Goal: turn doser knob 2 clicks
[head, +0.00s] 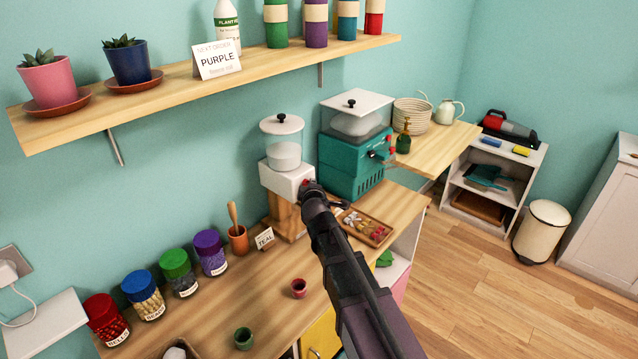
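A white doser (283,180) with a lidded clear hopper stands on a wooden base at the back of the wooden counter. A bit of red, likely its knob (304,183), shows at the right of its white front. My arm reaches in from the lower right. My gripper (309,188) is at the knob and covers most of it. I cannot tell whether the fingers touch or grip the knob, and the knob's angle is hidden.
A teal machine (345,165) stands close to the doser's right. A wooden tray (378,239) of small items lies right of my arm. A TEAL card (264,238), an orange pot (238,243), several lidded jars and small red (299,288) and green (243,338) cups are left of it. A shelf (170,92) hangs above.

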